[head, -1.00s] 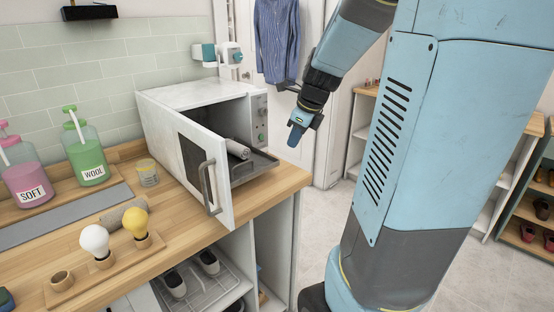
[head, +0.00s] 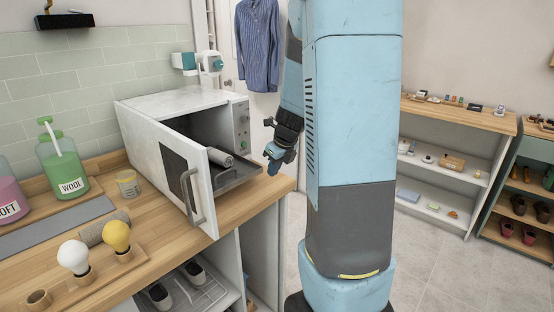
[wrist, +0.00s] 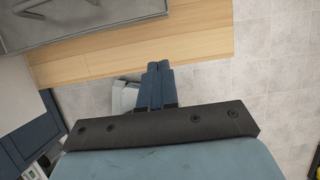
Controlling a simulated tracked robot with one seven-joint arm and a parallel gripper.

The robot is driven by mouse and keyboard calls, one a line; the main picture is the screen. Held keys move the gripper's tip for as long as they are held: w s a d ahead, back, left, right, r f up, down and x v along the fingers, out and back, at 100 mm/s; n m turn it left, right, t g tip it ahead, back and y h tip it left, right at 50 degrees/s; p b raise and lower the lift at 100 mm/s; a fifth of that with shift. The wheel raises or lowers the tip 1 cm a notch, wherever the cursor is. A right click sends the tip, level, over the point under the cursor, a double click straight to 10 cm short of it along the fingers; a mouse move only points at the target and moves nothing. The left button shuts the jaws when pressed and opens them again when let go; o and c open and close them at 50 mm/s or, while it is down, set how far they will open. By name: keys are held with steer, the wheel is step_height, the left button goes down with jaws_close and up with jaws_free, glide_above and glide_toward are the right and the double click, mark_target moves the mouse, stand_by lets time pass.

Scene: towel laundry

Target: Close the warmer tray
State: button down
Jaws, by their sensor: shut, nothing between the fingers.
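The white warmer (head: 178,108) stands on the wooden counter with its door (head: 196,190) swung open toward the left front. Its dark tray (head: 243,175) is pulled out of the opening, and a grey rolled towel (head: 221,158) lies on it. The tray also shows at the top left of the wrist view (wrist: 95,25). My gripper (head: 272,160) is just right of the tray's front end, apart from it in the wrist view. Its two fingers (wrist: 158,68) are together and empty, over the counter's edge.
The counter (wrist: 190,42) holds a glass jar (head: 128,184), two bulbs on a wooden stand, another grey roll and soap bottles (head: 64,165) left of the door. Shoes sit on a shelf below. Open floor (head: 420,265) lies to the right, before low shelves (head: 460,170).

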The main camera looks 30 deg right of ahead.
mark_target(243, 165)
steer(key=w, duration=0.2)
steer(key=w+a, duration=0.1)
steer(key=shift+f, duration=0.4)
steer(key=shift+w+a, duration=0.15)
steer(key=shift+w, duration=0.4)
steer(key=w+a, duration=0.1)
steer(key=w, duration=0.2)
steer(key=w+a, duration=0.1)
steer(key=w, duration=0.2)
steer(key=w+a, duration=0.1)
steer(key=w, duration=0.1)
steer(key=shift+w, duration=0.4)
